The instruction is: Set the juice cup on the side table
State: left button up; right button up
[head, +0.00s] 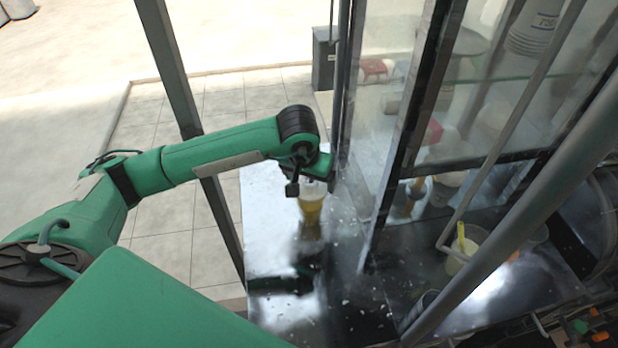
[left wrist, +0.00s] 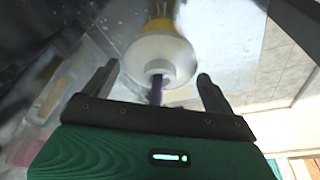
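The juice cup (head: 311,208) holds yellow juice and is upright at the shiny metal side table (head: 262,222), with its reflection directly below it. In the left wrist view the cup's white lid (left wrist: 158,52) and purple straw show, with the yellow juice beyond. My left gripper (head: 313,180) is at the top of the cup in the head view. Its two dark fingers (left wrist: 158,75) are spread on either side of the lid, with a small gap at each side. The gripper partly hides the cup's top in the head view. My right gripper is not in view.
A glass-panelled stall frame with dark posts (head: 402,140) stands just right of the cup. Another cup with a yellow straw (head: 463,250) stands on the counter inside. A slanted grey post (head: 180,85) is left of the table. Bare tabletop lies around the cup.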

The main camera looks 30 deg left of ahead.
pick_arm(q)
jog(key=shift+o, duration=0.6)
jog(key=shift+w, duration=0.1)
jog(key=shift+r, duration=0.1)
jog(key=shift+r, duration=0.15)
jog(key=b+v, duration=0.3)
jog(key=v, duration=0.9)
jog(key=shift+b, duration=0.3)
jog(key=shift+a, duration=0.1)
